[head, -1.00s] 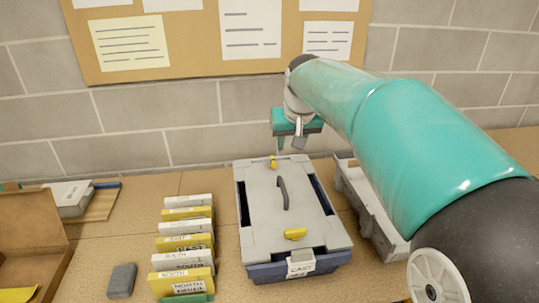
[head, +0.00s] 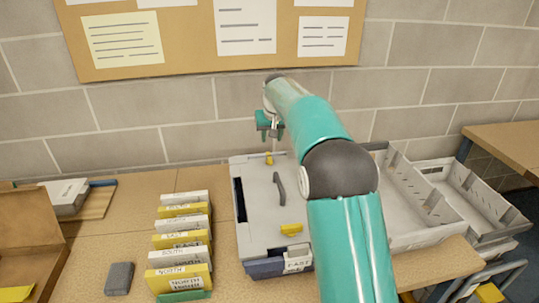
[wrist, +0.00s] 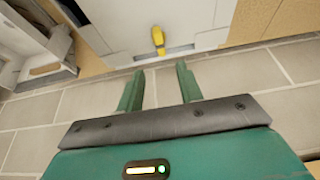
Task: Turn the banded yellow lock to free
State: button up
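A grey lidded box (head: 254,205) with a dark blue base stands on the bench. Its lid has a dark handle (head: 279,188) and two small yellow locks. The far lock (head: 269,158) is at the lid's back edge; the near lock (head: 291,229) is at the front. I cannot clearly make out a band on either. My gripper (head: 268,136) is above the far lock, apart from it. In the wrist view a yellow lock (wrist: 157,38) lies beyond the gap between my two green fingers (wrist: 158,80). They are apart and empty.
Several yellow and white labelled packs (head: 182,240) stand in a row left of the box. A dark grey block (head: 119,278) lies beside them. Open grey trays (head: 425,215) are at the right. A brick wall with a noticeboard (head: 180,60) rises behind.

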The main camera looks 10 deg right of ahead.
aim_at(269, 156)
jog(key=x, duration=1.1)
grip_shut()
